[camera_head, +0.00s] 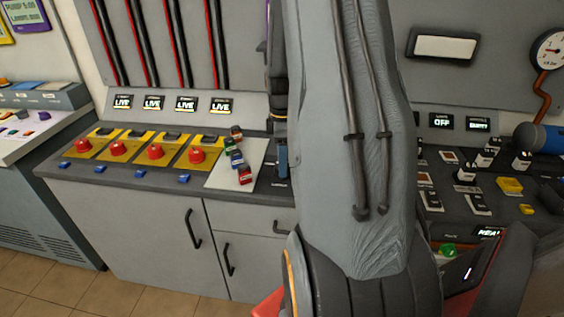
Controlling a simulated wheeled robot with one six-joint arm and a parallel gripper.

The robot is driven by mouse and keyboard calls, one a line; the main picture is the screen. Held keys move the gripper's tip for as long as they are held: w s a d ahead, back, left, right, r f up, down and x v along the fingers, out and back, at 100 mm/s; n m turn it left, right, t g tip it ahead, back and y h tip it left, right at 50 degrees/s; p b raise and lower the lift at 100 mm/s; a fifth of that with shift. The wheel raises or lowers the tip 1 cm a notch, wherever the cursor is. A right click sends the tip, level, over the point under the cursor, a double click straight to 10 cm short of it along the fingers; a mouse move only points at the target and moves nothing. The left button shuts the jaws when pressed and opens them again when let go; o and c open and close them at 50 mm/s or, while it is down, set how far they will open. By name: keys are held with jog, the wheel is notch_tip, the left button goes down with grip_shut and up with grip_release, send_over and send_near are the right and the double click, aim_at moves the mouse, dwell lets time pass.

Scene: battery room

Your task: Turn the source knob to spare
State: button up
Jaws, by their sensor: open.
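I cannot pick out a source knob or a spare marking in this view. A dark control console (448,218) stands at the right, with several black switches with white labels (466,174), a yellow block-shaped control (509,185) and a green button (448,250). My grey arm rises through the middle of the view and covers the console's left part. My gripper's fingers cannot be made out; a dark narrow part beside the arm's left edge is too covered to tell.
A left counter (130,185) carries yellow panels with red knobs (155,152), under several LIVE displays (185,104). Small coloured blocks (238,160) lie on a pale plate (222,178). A display reads OFF (441,121). A gauge (550,50) hangs at the upper right. Floor (120,290) is clear at lower left.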

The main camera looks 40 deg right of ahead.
jog(key=shift+f, duration=0.65)
jog(key=c, duration=1)
jog(key=shift+c, duration=0.2)
